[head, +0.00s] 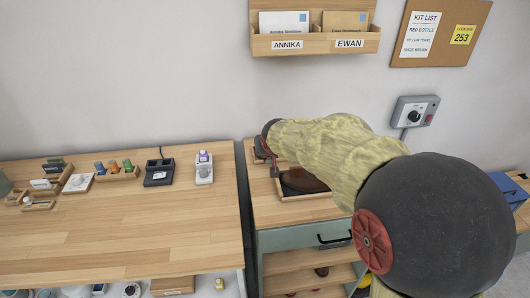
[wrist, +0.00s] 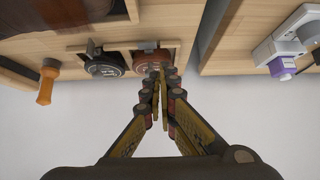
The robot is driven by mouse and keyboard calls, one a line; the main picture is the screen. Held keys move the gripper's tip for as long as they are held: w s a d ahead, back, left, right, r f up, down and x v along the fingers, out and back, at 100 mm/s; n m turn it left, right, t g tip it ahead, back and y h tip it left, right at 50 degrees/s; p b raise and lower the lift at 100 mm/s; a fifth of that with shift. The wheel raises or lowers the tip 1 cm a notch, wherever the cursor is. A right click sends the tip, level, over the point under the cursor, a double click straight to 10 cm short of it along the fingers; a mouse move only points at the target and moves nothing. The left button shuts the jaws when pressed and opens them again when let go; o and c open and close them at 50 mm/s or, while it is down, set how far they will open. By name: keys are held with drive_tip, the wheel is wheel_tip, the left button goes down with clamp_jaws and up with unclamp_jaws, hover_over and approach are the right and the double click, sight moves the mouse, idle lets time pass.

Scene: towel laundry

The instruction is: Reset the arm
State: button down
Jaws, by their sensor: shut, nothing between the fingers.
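My arm reaches across the right side of the head view, over the small wooden cabinet top (head: 267,207). My gripper (wrist: 163,72) is shut and empty in the wrist view. Its fingertips are close to a reddish-brown round item (wrist: 150,62) in a wooden holder. I cannot tell whether they touch it. A dark round item (wrist: 105,66) sits beside it in the same holder. In the head view my gripper (head: 264,150) is small and partly hidden by my arm.
A tray (head: 290,195) is partly behind my arm. The wooden bench (head: 120,235) on the left holds a black charger (head: 159,173) and a white device with a purple top (head: 204,168). A wall rack (head: 315,45) with letters hangs above. A grey control box (head: 415,112) is on the wall.

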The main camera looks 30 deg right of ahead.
drive_tip(key=v, duration=0.7)
drive_tip(key=shift+s+r, duration=0.2)
drive_tip(key=shift+s, duration=0.05)
drive_tip(key=s+a+f+n+g+y, duration=0.1)
drive_tip(key=s+a+f+g, duration=0.1)
drive_tip(key=s, duration=0.4)
drive_tip(key=s+a+f+g, duration=0.1)
drive_tip(key=s+a+f, duration=0.15)
drive_tip(key=s, duration=0.35)
drive_tip(key=s+a+r+n+y+p, duration=0.2)
drive_tip(key=s+a+r+n+p, duration=0.1)
drive_tip(key=s+a+r, duration=0.5)
drive_tip(key=shift+s+a+p, duration=0.85)
drive_tip(key=shift+s+a, duration=0.9)
drive_tip(key=shift+s, duration=1.65)
